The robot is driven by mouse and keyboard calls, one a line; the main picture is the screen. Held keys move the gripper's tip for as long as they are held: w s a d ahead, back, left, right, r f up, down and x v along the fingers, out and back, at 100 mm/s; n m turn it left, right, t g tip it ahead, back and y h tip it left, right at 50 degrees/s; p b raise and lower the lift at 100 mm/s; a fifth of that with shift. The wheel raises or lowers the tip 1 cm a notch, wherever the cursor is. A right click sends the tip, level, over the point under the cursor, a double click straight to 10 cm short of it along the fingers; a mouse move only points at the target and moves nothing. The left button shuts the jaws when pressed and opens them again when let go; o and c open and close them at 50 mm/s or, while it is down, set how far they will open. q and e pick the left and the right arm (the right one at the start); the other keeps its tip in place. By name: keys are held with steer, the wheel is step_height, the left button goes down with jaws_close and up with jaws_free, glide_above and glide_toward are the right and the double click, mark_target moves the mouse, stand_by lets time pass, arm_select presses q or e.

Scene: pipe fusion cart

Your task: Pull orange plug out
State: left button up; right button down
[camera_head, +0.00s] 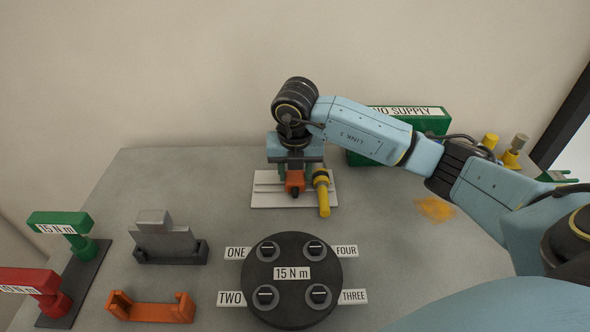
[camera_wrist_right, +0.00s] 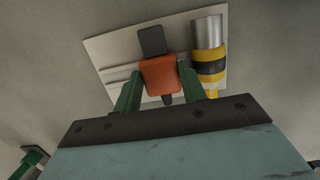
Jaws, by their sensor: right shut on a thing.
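The orange plug (camera_head: 294,180) is at the white plate (camera_head: 268,200) at the back middle of the table. In the right wrist view, the orange plug (camera_wrist_right: 160,74) sits between the two green fingers of my right gripper (camera_wrist_right: 158,85), which is shut on it. A dark grey end shows beyond the plug, over the plate (camera_wrist_right: 105,50). In the head view my right gripper (camera_head: 295,172) reaches down from above, and its wrist hides part of the plug. I cannot tell how far the plug is seated. My left gripper is not in view.
A yellow connector (camera_head: 321,188) stands close beside the plug; its banded body (camera_wrist_right: 208,65) is right of the fingers. A green NO SUPPLY box (camera_head: 425,122) is behind the arm. A black disc (camera_head: 292,300) and an orange bracket (camera_head: 150,309) lie in front.

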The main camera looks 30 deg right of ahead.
steer(key=c, duration=0.7)
jaws_free()
steer(key=shift+c, duration=0.2)
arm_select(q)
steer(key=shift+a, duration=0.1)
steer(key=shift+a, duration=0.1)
arm_select(e)
steer(key=shift+f, duration=0.1)
steer(key=shift+r, duration=0.2)
steer(key=r, duration=0.5)
steer(key=shift+s+a+r+p, duration=0.1)
steer(key=shift+s+a+p, duration=0.15)
steer(key=shift+s+p, duration=0.1)
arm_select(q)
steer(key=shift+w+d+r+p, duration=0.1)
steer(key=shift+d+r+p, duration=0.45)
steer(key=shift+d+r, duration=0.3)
arm_select(e)
step_height(320, 180, up, 8)
steer(key=s, duration=0.1)
steer(key=shift+a, duration=0.3)
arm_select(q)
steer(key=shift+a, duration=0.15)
